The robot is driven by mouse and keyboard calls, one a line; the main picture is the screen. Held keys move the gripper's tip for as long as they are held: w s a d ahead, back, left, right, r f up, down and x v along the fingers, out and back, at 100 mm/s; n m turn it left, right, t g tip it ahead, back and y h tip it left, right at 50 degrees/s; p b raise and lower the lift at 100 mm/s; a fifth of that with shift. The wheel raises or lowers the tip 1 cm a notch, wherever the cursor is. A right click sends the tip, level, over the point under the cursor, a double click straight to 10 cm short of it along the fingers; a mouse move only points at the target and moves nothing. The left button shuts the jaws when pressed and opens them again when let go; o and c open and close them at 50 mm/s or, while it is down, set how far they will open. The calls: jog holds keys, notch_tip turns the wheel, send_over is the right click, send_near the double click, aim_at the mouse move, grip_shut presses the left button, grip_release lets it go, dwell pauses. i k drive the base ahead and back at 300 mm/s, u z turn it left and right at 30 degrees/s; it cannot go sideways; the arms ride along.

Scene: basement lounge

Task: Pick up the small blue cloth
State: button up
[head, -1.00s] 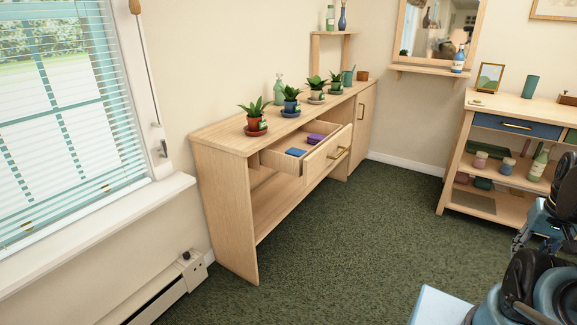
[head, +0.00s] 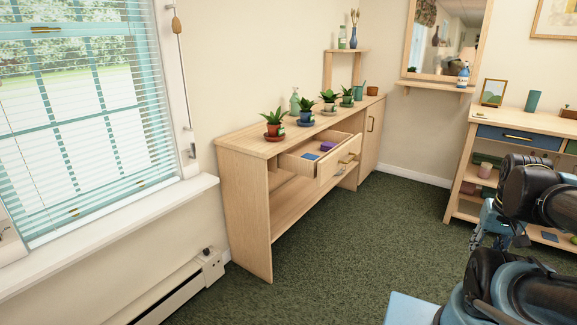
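A small blue cloth (head: 311,156) lies flat in the open drawer (head: 314,172) of the wooden cabinet. A purple folded item (head: 327,146) lies behind it in the same drawer. My gripper (head: 490,236) shows small at the right, by the lower part of my arm, over the floor and well apart from the drawer. It is partly hidden by my arm, and I cannot tell whether its fingers are open.
Several potted plants (head: 274,122) stand along the cabinet top (head: 240,142). A wooden shelf unit with a blue drawer (head: 505,136) stands at the right. The green carpet (head: 335,255) before the cabinet is clear. A window sill (head: 120,235) and heater are at left.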

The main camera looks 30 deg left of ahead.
aim_at(310, 156)
jog(key=u, duration=1.25)
jog(key=i, duration=1)
jog(key=z, duration=0.05)
